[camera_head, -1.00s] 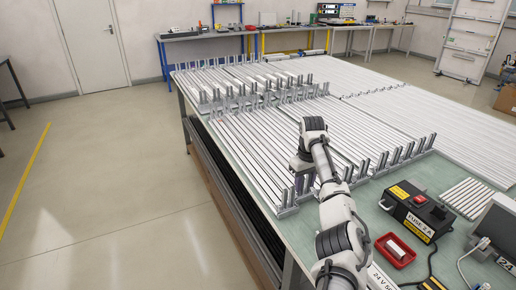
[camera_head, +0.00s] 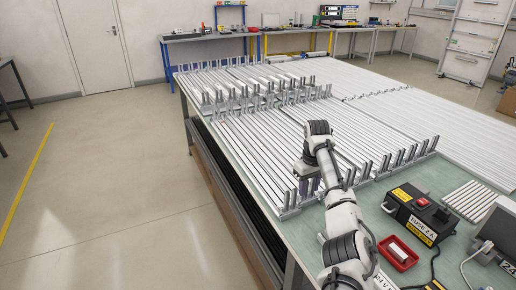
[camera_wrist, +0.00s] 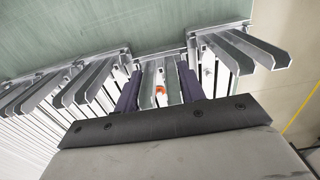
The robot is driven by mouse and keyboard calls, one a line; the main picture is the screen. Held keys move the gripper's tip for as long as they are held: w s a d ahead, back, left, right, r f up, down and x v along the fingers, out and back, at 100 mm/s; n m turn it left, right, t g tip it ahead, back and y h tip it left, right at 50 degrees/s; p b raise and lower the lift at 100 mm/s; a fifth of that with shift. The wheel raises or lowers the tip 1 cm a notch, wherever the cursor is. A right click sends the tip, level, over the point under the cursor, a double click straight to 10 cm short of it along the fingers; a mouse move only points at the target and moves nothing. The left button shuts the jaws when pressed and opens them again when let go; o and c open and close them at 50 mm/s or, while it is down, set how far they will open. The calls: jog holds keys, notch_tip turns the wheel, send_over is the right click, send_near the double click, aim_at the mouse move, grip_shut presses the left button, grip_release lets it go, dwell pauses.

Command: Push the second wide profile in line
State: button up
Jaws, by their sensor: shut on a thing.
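Long pale metal profiles (camera_head: 262,150) lie side by side on the green table, with upright grey brackets along their near ends. My gripper (camera_wrist: 160,92) has its two dark fingers around a light metal profile end with upright grey side plates (camera_wrist: 149,76). A small orange spot (camera_wrist: 160,89) shows between the plates. The fingers are shut on this piece near the row's front edge. In the head view my arm hides most of the gripper and the held end. I cannot tell which profile in the row is the second wide one.
Grey brackets (camera_wrist: 247,47) stand close on the right in the wrist view, and more (camera_wrist: 88,80) on the left. A black fuse box (camera_head: 418,212) and a red tray (camera_head: 398,254) stand right of my arm. Green table surface (camera_wrist: 90,25) beyond the brackets is bare.

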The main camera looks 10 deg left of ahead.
jog(key=shift+s+d, duration=0.55)
jog(key=shift+s, duration=0.2)
dwell(0.8)
jog(key=o, duration=1.2)
